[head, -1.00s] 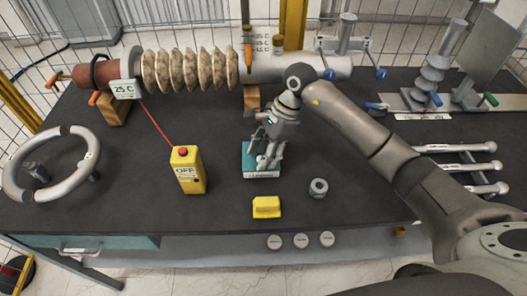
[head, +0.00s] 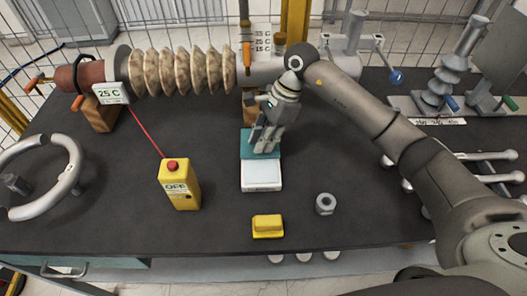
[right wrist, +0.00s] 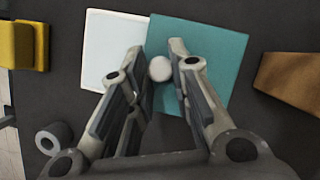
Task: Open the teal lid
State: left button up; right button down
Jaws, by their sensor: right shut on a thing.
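The teal lid (head: 246,144) is a flat square plate behind a shallow white box (head: 261,176) in the middle of the table. The box's white top or inside shows openly. In the right wrist view the lid (right wrist: 227,62) lies to the right of the white box (right wrist: 108,40), at a slight angle and overlapping its edge. A round pale knob (right wrist: 160,69) on the lid is between the fingers. My right gripper (head: 264,147) points down over the lid and is shut on this knob. My left gripper is not in view.
A yellow OFF box (head: 180,190) stands left of the white box. A yellow block (head: 268,227) and a grey ring (head: 325,204) lie in front. A wooden block (head: 249,107) under the ribbed bushing (head: 185,72) is close behind the lid. A metal wheel (head: 65,185) lies at left.

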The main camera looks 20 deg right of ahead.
jog(key=shift+f, duration=0.15)
jog(key=shift+s+a+r, duration=0.1)
jog(key=shift+s+r, duration=0.1)
jog(key=shift+s, duration=0.05)
jog(key=c, duration=1.8)
grip_release()
jog(key=shift+o, duration=2.4)
jog(key=shift+r, duration=0.4)
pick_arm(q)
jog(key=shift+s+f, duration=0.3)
pick_arm(e)
jog(key=v, duration=1.1)
jog(key=shift+r, duration=0.15)
